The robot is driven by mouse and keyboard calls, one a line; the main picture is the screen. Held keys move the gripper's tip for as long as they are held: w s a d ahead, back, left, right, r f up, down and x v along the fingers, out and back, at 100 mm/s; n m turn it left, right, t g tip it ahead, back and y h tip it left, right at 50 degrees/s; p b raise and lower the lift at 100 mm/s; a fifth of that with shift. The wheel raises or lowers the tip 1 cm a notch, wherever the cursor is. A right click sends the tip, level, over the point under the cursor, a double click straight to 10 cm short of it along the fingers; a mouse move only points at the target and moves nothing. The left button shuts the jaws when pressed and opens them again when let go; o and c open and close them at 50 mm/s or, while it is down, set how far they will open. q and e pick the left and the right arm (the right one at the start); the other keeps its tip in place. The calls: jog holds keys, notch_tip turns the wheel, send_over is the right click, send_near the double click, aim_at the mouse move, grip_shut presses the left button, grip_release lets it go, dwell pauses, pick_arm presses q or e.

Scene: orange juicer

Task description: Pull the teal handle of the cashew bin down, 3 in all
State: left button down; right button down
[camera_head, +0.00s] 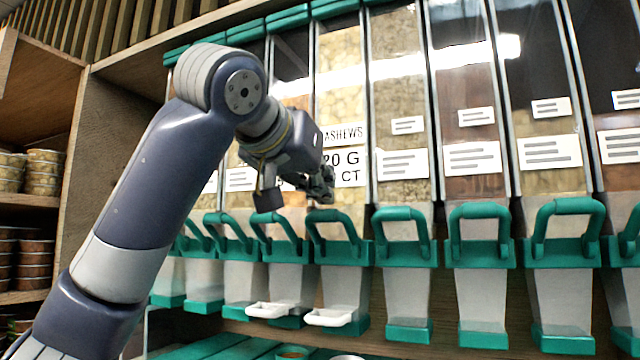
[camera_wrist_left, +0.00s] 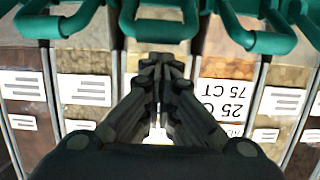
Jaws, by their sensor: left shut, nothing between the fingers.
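The cashew bin (camera_head: 345,75) stands in the row, tan contents behind its clear front, its label partly hidden by my left gripper. Its teal handle (camera_head: 355,232) is a raised loop below the label, tilted up like its neighbours. My left gripper (camera_head: 326,193) is shut and empty, just above this handle's top bar. In the left wrist view, which shows the bins upside down, the closed fingertips (camera_wrist_left: 160,62) point toward the teal handle (camera_wrist_left: 160,30) of the bin straight ahead. I cannot tell whether they touch it. My right gripper is in neither view.
Similar teal handles stand close on both sides, including one on the left (camera_head: 280,246) and one on the right (camera_head: 403,250). A white tray (camera_head: 330,317) sits under the cashew bin's spout. Shelves with stacked tins (camera_head: 44,170) are at far left.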

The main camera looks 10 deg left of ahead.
pick_arm(q)
jog(key=shift+s+a+f, duration=0.1)
jog(key=shift+s+f, duration=0.1)
jog(key=shift+f, duration=0.1)
jog(key=shift+w+f, duration=0.1)
jog(key=shift+f, duration=0.05)
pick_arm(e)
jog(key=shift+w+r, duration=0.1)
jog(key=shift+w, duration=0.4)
